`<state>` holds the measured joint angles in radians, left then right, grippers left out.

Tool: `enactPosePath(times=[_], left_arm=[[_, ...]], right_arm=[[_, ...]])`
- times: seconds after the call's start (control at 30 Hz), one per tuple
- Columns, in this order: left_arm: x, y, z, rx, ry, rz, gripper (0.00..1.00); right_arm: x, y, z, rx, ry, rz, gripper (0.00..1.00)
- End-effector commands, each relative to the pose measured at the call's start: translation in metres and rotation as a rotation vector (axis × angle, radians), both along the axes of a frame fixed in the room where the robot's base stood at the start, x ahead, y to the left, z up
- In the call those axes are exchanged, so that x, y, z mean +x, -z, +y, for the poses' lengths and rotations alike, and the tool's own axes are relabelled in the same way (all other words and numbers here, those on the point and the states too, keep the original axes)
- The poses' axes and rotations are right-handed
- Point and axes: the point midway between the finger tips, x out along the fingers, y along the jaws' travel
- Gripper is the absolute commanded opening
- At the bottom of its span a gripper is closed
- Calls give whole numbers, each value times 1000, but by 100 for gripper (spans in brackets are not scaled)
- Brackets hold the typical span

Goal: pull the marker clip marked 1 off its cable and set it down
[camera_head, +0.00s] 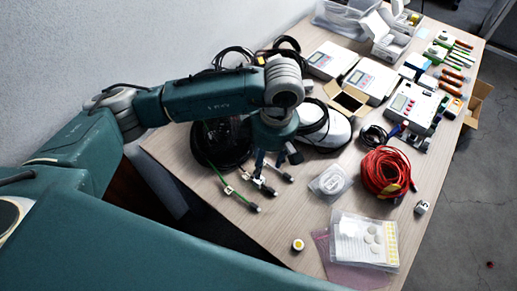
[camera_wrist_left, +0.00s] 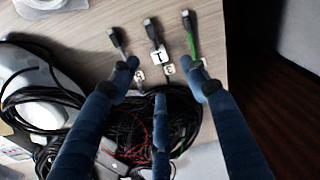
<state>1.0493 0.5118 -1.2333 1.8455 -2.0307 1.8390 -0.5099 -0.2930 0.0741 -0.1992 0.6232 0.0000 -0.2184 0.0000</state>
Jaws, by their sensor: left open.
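Three cable ends with dark plugs lie side by side on the table, one with a green sleeve. The white marker clip that looks marked 1 (camera_wrist_left: 159,57) sits on the middle cable, just behind its plug; its mark appears upside down in the left wrist view. In the head view the left gripper (camera_head: 262,166) points down over the cable ends. My right gripper is not in view.
Coiled black cables (camera_head: 222,140) lie behind the gripper. A red cable coil (camera_head: 386,172), a clear bag (camera_head: 330,181) and a bagged sheet (camera_head: 362,240) lie right and front. Instruments and tools fill the far table. Bare wood (camera_head: 300,215) is free in front of the cable ends.

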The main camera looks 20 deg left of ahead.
Motion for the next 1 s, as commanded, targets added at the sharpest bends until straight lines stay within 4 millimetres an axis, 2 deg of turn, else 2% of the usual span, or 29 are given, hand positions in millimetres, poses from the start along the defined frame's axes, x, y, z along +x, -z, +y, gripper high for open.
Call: enactPosePath(times=[0.13, 0.23, 0.5, 0.7, 1.0], left_arm=[[4, 6, 5, 24, 5, -16, 46], [3, 19, 7, 22, 2, -12, 46], [4, 68, 12, 19, 1, -12, 46], [5, 95, 15, 17, 2, -13, 46], [6, 106, 16, 17, 4, -15, 46]], right_arm=[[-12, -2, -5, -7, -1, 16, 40], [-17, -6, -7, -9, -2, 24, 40], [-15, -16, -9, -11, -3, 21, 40], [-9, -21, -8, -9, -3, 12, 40], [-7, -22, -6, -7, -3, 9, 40]])
